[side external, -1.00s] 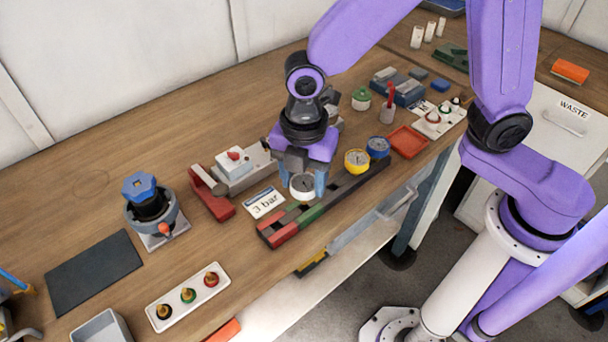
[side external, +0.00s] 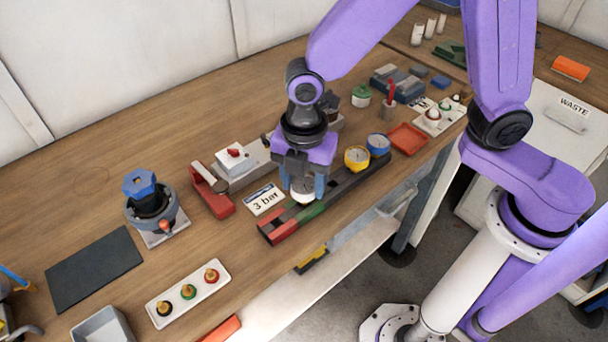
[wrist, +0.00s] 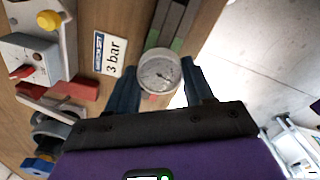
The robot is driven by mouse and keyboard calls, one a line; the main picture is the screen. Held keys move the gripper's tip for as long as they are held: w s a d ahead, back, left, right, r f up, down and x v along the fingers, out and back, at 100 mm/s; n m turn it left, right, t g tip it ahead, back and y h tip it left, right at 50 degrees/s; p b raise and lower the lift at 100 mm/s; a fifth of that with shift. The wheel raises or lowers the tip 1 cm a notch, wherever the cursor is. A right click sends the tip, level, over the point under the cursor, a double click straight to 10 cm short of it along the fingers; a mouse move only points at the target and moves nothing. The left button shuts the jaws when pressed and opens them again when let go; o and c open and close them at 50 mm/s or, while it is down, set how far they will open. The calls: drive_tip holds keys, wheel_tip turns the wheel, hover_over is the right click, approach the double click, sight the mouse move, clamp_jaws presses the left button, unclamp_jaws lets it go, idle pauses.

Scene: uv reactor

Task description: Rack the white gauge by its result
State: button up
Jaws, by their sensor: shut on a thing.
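The white gauge (wrist: 159,72) is between the fingers of my gripper (wrist: 158,88), its round dial facing the wrist camera. The needle is visible, but the reading is too small to tell. In the side view the gauge (side external: 302,195) is low over the long dark rack (side external: 342,190), by its green section (side external: 310,212); the fingers partly hide it. I cannot tell whether it touches the rack. The rack's near end is red (side external: 283,230). A yellow-rimmed gauge (side external: 357,157) and a blue-rimmed gauge (side external: 378,145) sit at its far end.
A "3 bar" sign (side external: 265,200) lies just left of the rack. A red-handled device (side external: 212,190) and a grey unit with a red knob (side external: 237,160) stand behind it. An orange-red tray (side external: 408,140) is right of the blue gauge. The bench's front edge is close to the rack.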

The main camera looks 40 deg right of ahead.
sight(304, 184)
drive_tip(key=shift+f, duration=0.8)
drive_tip(key=o, duration=1.1)
drive_tip(key=shift+c, duration=0.2)
wheel_tip(304, 184, up, 18)
drive_tip(key=shift+f, duration=0.25)
drive_tip(key=s+d+f+m, duration=0.4)
drive_tip(key=s+d, duration=0.3)
drive_tip(key=d, duration=0.3)
drive_tip(key=s+d+f+m, duration=0.4)
drive_tip(key=s+d+m, duration=0.3)
drive_tip(key=d, duration=0.3)
drive_tip(key=shift+s, duration=0.55)
